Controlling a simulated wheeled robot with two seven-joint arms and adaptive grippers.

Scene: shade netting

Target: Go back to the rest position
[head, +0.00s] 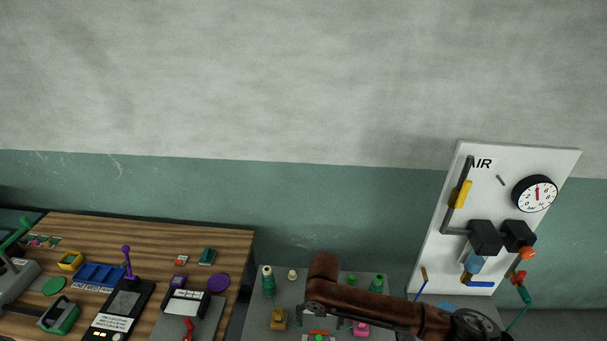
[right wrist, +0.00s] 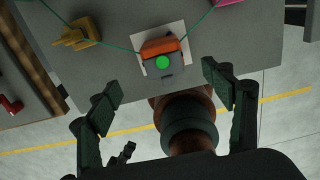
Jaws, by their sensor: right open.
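My right arm (head: 385,308) reaches in from the lower right of the head view, over the grey table (head: 253,318). My right gripper (right wrist: 162,80) shows in the right wrist view with its two dark fingers spread wide and nothing between them. Beyond the fingertips, on the grey table top, is a white square plate (right wrist: 178,76) with an orange piece (right wrist: 160,46) and a round green button (right wrist: 162,62). The fingers look apart from these. My left gripper is in neither view.
A wooden bench (head: 150,233) with several devices stands at left. On the grey table are a yellow piece (head: 278,318), a pink piece (head: 360,329) and green bottles (head: 268,283). A white AIR panel (head: 500,170) with a gauge (head: 534,193) stands at right. A green cord crosses the wrist view.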

